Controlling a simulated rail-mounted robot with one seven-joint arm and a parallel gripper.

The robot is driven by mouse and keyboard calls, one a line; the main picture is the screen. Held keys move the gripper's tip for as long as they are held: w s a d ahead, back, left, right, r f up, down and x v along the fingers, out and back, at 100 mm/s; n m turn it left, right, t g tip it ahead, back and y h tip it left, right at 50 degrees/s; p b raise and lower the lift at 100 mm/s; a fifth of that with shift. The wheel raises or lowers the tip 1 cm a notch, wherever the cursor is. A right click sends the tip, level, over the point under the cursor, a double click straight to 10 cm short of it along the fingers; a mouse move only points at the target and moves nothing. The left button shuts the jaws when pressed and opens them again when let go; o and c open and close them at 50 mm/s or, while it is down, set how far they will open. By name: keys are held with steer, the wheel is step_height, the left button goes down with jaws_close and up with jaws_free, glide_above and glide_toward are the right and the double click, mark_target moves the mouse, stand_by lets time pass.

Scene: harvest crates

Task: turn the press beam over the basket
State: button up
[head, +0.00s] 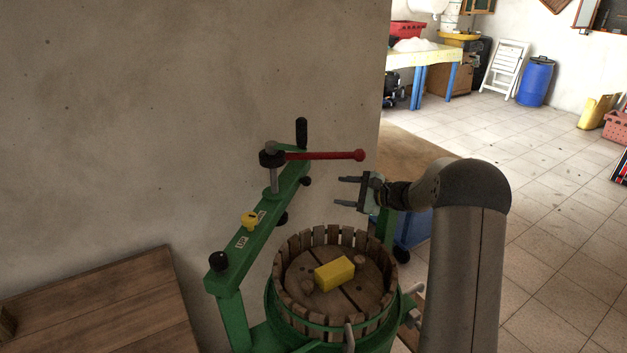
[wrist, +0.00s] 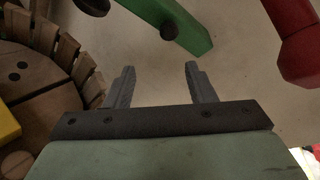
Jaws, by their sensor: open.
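The green press beam (head: 262,226) is swung off to the left and back of the basket, along the wall. It carries a yellow knob, black knobs, a black crank handle and a red bar (head: 325,155) with a ball end. The slatted wooden basket (head: 283,262) stands in a green frame, its top uncovered, with a yellow block (head: 335,273) on the wooden disc inside. My gripper (head: 343,192) is open and empty above the basket's back right, apart from the beam. In the wrist view, the fingers (wrist: 157,82) point toward the beam's green end (wrist: 190,28), with the red bar at right.
The plastered wall stands close behind the beam. A wooden table (head: 110,300) is at the lower left. A blue container (head: 413,230) sits behind the basket, by my arm. The tiled floor to the right is open; a blue barrel (head: 535,80) stands far back.

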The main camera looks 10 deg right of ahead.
mark_target(310, 181)
steer(key=w+a+p, duration=0.1)
steer(key=w+a, duration=0.2)
steer(key=w+a+p, duration=0.1)
steer(key=w+a, duration=0.3)
steer(key=shift+a+f, duration=0.2)
steer(key=shift+w+a+f+p, duration=0.2)
steer(key=shift+w+a+p, duration=0.1)
steer(key=shift+w+a, duration=0.2)
